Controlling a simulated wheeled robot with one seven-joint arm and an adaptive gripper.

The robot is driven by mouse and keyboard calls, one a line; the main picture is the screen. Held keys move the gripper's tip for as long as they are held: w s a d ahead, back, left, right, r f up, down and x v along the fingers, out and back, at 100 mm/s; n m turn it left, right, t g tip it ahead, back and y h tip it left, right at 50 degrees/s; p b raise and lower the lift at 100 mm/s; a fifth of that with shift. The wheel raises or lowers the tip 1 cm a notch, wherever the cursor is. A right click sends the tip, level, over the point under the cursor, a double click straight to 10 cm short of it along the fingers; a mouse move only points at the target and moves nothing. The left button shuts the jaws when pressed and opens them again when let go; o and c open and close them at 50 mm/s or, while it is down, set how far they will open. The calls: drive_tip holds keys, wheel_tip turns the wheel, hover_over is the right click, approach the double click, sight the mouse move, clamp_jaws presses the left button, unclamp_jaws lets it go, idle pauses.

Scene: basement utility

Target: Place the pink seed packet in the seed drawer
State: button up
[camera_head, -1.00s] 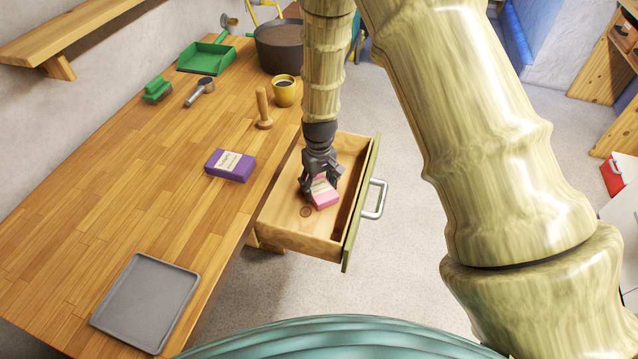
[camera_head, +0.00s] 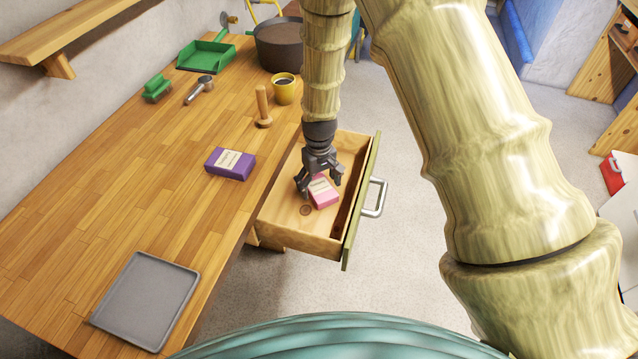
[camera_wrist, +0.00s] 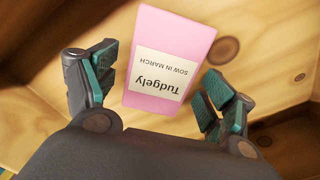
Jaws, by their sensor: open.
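The pink seed packet (camera_head: 322,192) lies inside the open wooden seed drawer (camera_head: 290,237), on its floor. My gripper (camera_head: 320,187) is over the drawer, just above the packet. In the wrist view my gripper (camera_wrist: 158,92) is open, with a green-padded finger to each side of the packet and a gap visible on both sides. The drawer is pulled out from the workbench and has a metal handle on its front.
On the workbench (camera_head: 130,200) are a purple seed packet (camera_head: 230,163), a grey tray (camera_head: 145,301), a wooden dibber (camera_head: 263,108), a yellow mug (camera_head: 284,90), a metal scoop (camera_head: 199,91), a green brush (camera_head: 157,88), a green dustpan (camera_head: 206,56) and a dark pot (camera_head: 279,46). Floor right of the drawer is clear.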

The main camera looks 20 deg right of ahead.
sight(319, 185)
wheel_tip(319, 185, up, 12)
drive_tip(key=b, duration=0.2)
idle(0.5)
